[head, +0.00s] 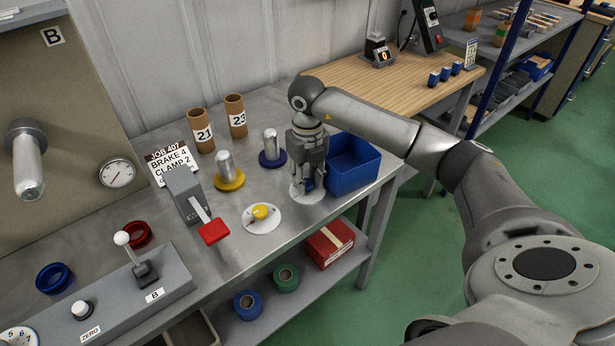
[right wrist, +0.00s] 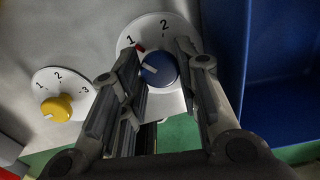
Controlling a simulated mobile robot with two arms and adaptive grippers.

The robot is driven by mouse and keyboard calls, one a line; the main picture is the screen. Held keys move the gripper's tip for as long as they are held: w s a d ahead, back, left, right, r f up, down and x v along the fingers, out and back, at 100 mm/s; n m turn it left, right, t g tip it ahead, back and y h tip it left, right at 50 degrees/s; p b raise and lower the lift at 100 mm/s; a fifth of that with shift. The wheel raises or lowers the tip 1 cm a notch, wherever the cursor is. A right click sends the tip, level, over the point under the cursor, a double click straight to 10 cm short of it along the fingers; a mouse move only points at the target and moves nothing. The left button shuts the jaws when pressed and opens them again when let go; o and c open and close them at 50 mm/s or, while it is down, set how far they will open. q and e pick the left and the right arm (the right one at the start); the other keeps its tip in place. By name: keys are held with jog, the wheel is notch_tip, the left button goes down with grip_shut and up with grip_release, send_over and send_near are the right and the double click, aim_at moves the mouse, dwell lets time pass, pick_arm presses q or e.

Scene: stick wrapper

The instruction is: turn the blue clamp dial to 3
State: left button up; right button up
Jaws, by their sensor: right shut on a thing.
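The blue clamp dial (right wrist: 158,68) sits on a round white plate (right wrist: 150,27) on the metal bench. The plate shows 1 and 2; the area to the right of the 2 is hidden by a finger. A red mark lies by the knob on the side of the 1, and a pale line on the knob points to the upper left. My right gripper (right wrist: 160,80) points down over the dial and is shut on it, a finger on each side. In the head view the blue dial (head: 309,184) is mostly hidden by my right gripper (head: 308,178). My left gripper is out of view.
A blue bin (head: 355,168) stands close right of the dial. A yellow dial (head: 261,212) is to its left, then a red-handled lever (head: 213,231). Spindles on blue (head: 272,158) and yellow (head: 229,180) bases stand behind. A sign (head: 170,163) reads BRAKE 4, CLAMP 2.

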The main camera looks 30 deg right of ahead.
jog(key=m, duration=0.3)
jog(key=shift+r+m, duration=0.1)
jog(key=shift+m, duration=0.3)
jog(key=m+p, duration=0.1)
jog(key=m, duration=0.2)
jog(key=shift+m, duration=0.3)
jog(key=m+p, duration=0.1)
jog(key=m, duration=0.5)
jog(key=m+p, duration=0.2)
jog(key=m, duration=0.3)
jog(key=shift+w+m, duration=0.1)
jog(key=shift+m, duration=0.3)
jog(key=m+p, duration=0.1)
jog(key=m, duration=0.4)
jog(key=shift+p, duration=0.4)
jog(key=shift+m, duration=0.3)
jog(key=o, duration=0.8)
jog(key=shift+c, duration=0.2)
